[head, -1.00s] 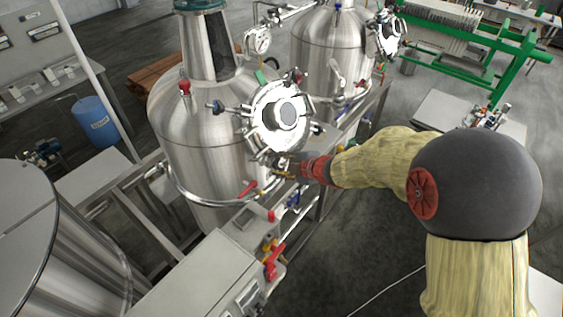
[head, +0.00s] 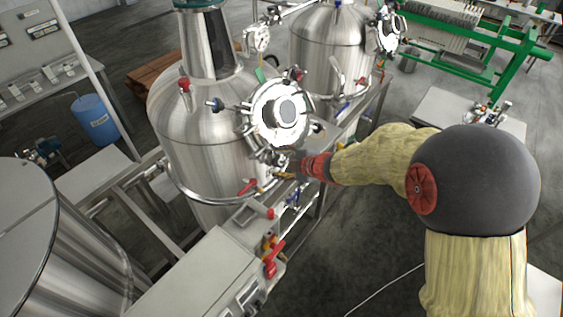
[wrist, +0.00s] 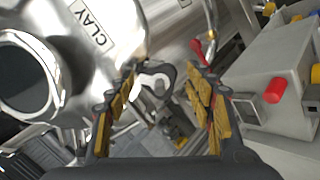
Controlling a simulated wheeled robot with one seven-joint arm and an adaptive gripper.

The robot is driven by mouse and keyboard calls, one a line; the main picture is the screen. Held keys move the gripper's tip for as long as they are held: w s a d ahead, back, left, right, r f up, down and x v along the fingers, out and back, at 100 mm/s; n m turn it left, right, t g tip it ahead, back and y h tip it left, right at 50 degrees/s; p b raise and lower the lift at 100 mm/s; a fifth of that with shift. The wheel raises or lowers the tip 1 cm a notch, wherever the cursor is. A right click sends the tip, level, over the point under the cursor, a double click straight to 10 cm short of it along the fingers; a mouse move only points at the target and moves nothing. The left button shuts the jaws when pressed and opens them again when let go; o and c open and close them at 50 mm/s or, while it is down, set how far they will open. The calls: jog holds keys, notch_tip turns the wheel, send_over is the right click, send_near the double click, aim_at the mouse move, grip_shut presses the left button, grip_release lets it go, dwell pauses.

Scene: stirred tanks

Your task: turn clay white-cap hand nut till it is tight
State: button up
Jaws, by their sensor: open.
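The tank in front of me has a round hatch (head: 280,115) with several hand nuts around its rim. In the wrist view the tank (wrist: 140,30) carries the label CLAY (wrist: 91,28), and the hatch is at the left. A dark hand nut with a white part, seemingly the white-cap nut (wrist: 144,85), shows between my fingertips, nearer the left one. My gripper (wrist: 163,80) is open, its yellow-padded fingers apart on both sides of the nut; I cannot tell whether either touches it. In the head view my gripper (head: 284,167) is at the hatch's lower edge, and the nut is hidden there.
A red-handled valve (wrist: 197,47) sits close beyond my right finger. A grey box with a red knob (wrist: 276,91) stands to the right. A second steel tank (head: 328,55) is behind. Pipes and valves crowd below the hatch.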

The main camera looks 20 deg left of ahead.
jog(key=v, duration=1.2)
